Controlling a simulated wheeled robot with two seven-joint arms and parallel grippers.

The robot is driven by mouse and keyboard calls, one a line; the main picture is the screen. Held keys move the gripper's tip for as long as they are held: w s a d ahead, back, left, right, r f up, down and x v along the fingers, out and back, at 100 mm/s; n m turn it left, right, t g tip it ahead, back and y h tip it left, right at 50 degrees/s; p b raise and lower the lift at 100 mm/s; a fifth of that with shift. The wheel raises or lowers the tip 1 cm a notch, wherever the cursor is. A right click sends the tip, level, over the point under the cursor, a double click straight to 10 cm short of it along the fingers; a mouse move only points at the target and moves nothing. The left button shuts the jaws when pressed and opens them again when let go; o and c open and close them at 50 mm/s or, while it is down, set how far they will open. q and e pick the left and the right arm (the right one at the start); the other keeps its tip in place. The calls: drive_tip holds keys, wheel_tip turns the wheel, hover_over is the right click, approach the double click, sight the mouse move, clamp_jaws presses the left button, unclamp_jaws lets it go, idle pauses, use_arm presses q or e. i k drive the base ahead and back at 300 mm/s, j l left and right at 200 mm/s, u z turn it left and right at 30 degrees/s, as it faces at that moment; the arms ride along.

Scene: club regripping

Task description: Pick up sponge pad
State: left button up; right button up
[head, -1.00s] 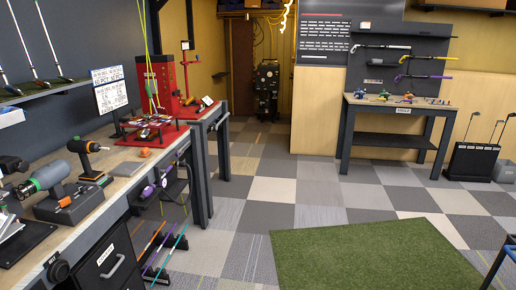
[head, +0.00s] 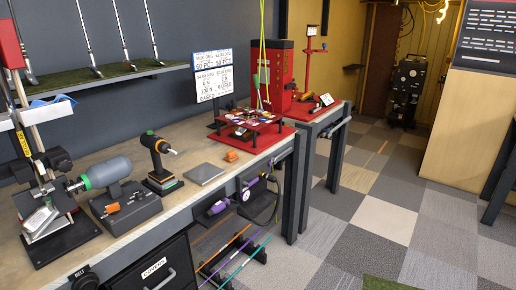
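I cannot tell for sure which thing is the sponge pad. A flat grey square pad (head: 204,174) lies on the wooden workbench (head: 205,208), right of the black and orange drill (head: 157,163). A small orange block (head: 231,155) lies just behind it and to its right, nearer the red stand. Both lie apart from the things around them, with nothing on top. Neither of my grippers shows in the head view.
A grey grinder (head: 112,175) and a black-based device (head: 45,225) stand on the bench at left. A red stand with a cluttered tray (head: 250,125) is at the bench's far end. Golf shafts (head: 235,258) lean below. Open carpet floor (head: 365,235) is at right.

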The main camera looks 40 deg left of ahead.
sight(231, 156)
drive_tip(key=i+u, duration=0.2)
drive_tip(key=i, duration=0.25)
drive_tip(key=i+l+u, duration=0.2)
drive_tip(key=i, duration=0.3)
drive_tip(key=i+l+u, duration=0.2)
drive_tip(key=i, duration=0.25)
drive_tip(key=i+l+u, duration=0.3)
drive_tip(key=i+u, duration=0.15)
drive_tip(key=i+l+u, duration=0.65)
drive_tip(key=l+u, duration=0.2)
drive_tip(key=l, duration=0.15)
